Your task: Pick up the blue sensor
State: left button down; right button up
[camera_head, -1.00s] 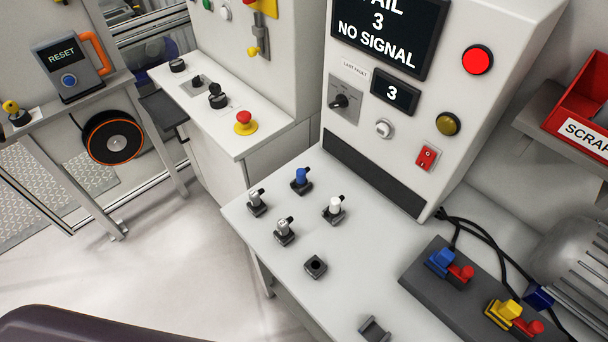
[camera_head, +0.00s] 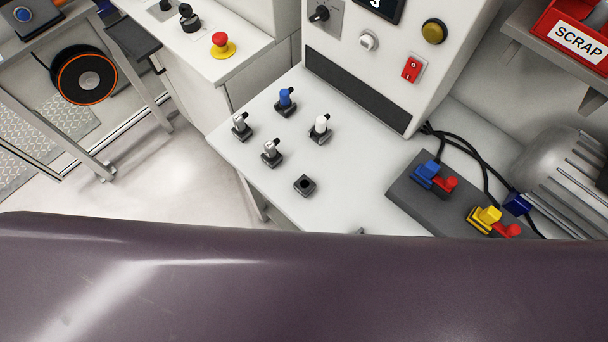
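The blue sensor (camera_head: 286,97) stands upright in a small black holder on the white bench top (camera_head: 245,163), in the back row of a small group. A white sensor (camera_head: 321,124) stands to its right. Two grey-white sensors stand nearby, one to its left (camera_head: 240,122) and one in front (camera_head: 270,149). An empty black holder (camera_head: 304,185) is at the front right of the group. Neither gripper is in view. A dark purple smooth surface fills the bottom of the picture and hides the bench's near part.
A grey block with blue (camera_head: 427,170) and yellow (camera_head: 486,216) connectors and red levers sits on the right, with black cables behind it. A ribbed grey motor (camera_head: 565,175) is at the far right. The test cabinet (camera_head: 455,65) rises behind the sensors. A red scrap bin (camera_head: 575,35) sits on a shelf.

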aim_at(285, 101)
jog(key=k+j, duration=1.15)
jog(key=j, duration=0.3)
